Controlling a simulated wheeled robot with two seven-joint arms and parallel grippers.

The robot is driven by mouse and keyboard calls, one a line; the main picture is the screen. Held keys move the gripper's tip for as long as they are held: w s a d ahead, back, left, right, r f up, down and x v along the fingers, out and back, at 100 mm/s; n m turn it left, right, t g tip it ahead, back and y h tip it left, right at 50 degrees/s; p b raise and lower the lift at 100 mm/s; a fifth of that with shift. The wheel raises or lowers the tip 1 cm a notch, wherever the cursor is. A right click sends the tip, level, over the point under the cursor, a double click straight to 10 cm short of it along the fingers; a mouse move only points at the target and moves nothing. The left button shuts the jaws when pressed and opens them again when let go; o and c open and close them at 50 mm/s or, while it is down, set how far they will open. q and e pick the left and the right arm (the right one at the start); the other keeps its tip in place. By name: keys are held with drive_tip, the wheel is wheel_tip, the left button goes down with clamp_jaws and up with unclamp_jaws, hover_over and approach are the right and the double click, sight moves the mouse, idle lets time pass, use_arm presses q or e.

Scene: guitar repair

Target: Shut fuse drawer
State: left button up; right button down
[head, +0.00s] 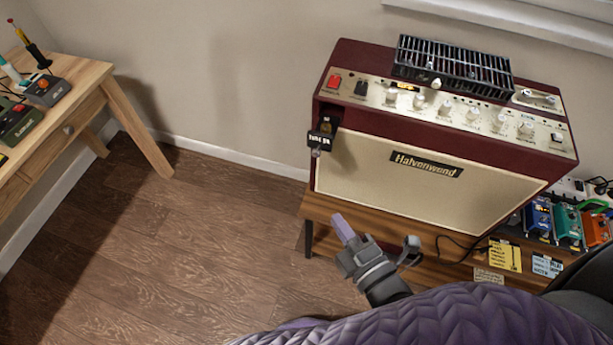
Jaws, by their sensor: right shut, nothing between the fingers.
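The fuse drawer (322,134) is a small black block with white lettering on its front. It sticks out from the left end of the front of the dark red amplifier (330,150), below the red switch. A dark opening shows behind it, so it stands open. My right gripper (343,227) is shut and empty. It is in front of the amplifier's lower left, below and to the right of the drawer in the picture, with a clear gap between them. My left gripper is out of view.
The amplifier stands on a low wooden bench (318,205). A black ribbed grille unit (455,68) is on its top. Several pedals (538,216), tags and a cable lie to the right. A wooden table (75,90) stands at the left. Open floor (190,240) lies between.

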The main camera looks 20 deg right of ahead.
use_arm(q)
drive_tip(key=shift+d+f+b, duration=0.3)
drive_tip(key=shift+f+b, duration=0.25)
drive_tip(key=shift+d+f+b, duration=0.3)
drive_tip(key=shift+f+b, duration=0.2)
drive_tip(key=shift+b, duration=0.05)
use_arm(e)
drive_tip(key=d+r+x, duration=0.1)
drive_tip(key=d+x, duration=0.2)
drive_tip(key=x, duration=1)
drive_tip(key=shift+w+f, duration=0.35)
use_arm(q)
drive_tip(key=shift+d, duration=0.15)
use_arm(e)
drive_tip(key=shift+d, duration=0.2)
